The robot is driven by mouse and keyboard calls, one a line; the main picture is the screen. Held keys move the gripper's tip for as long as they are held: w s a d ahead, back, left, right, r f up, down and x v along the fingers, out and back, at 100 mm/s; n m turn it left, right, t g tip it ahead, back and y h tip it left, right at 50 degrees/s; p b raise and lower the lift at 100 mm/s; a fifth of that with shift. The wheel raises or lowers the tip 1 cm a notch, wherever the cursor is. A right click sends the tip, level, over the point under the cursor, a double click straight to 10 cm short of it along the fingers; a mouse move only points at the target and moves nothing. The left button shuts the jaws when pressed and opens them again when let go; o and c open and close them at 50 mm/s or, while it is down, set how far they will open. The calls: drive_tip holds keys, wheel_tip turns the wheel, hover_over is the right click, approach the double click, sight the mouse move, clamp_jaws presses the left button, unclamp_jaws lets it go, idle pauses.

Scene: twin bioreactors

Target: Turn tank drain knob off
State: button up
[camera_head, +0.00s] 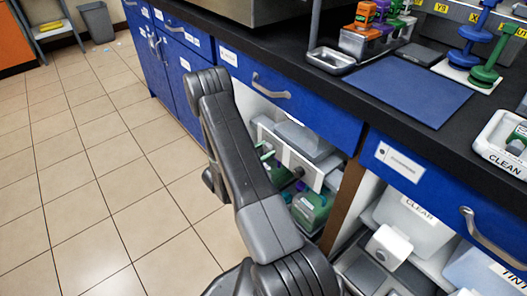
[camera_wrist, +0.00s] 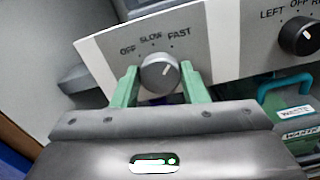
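In the wrist view a round silver knob (camera_wrist: 160,73) sits on a light grey panel (camera_wrist: 103,48) under the labels OFF, SLOW and FAST. Its pale mark leans up and right, toward FAST. The green fingers of my gripper (camera_wrist: 160,86) stand on either side of the knob, their tips very close to its sides. I cannot tell whether they touch it. In the head view the knob panel (camera_head: 299,163) is inside the open bay under the counter. My gripper there is mostly hidden behind my arm, with a bit of green finger (camera_head: 266,153) showing.
A black knob (camera_wrist: 301,36) marked LEFT, OFF sits on the panel to the right, above a teal-handled container labelled WASTE (camera_wrist: 291,112). A blue drawer (camera_head: 283,92) overhangs the bay. The tiled floor (camera_head: 90,190) at left is clear.

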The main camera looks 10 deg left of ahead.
drive_tip(key=c, duration=0.4)
drive_tip(key=shift+c, duration=0.2)
drive_tip(key=n+p, duration=0.1)
drive_tip(key=n, duration=0.2)
drive_tip(key=shift+n, duration=0.3)
drive_tip(key=n+p, duration=0.2)
drive_tip(key=n, duration=0.2)
drive_tip(key=shift+n, duration=0.3)
drive_tip(key=n+p, duration=0.1)
drive_tip(key=n, duration=0.4)
drive_tip(key=shift+p, duration=0.3)
drive_tip(key=shift+f+n+p, duration=0.1)
drive_tip(key=shift+n+p, duration=0.4)
drive_tip(key=shift+n, duration=1.9)
drive_tip(key=shift+a, duration=0.1)
